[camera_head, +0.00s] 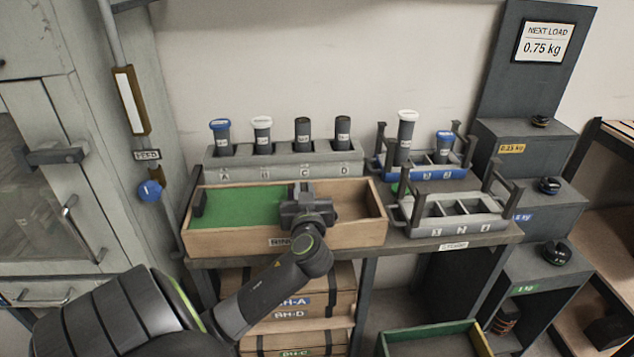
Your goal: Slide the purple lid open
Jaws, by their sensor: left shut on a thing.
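A wooden box (217,243) stands on the bench, and a flat green lid (240,206) covers its left part. No purple lid shows; this lid looks green. The right part of the box (362,197) is uncovered and shows a brown inside. My left gripper (303,200) is shut at the lid's right end. Its body hides the exact spot that it grips. A small dark block (198,202) stands at the box's left end. My right gripper is not in view.
A grey rack (282,172) with several dark capped cylinders stands behind the box. A blue caddy (430,173) and a grey caddy (455,229) stand to the right. Stepped shelves (525,145) with dark weights are farther right. A pale cabinet (60,150) is close on the left.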

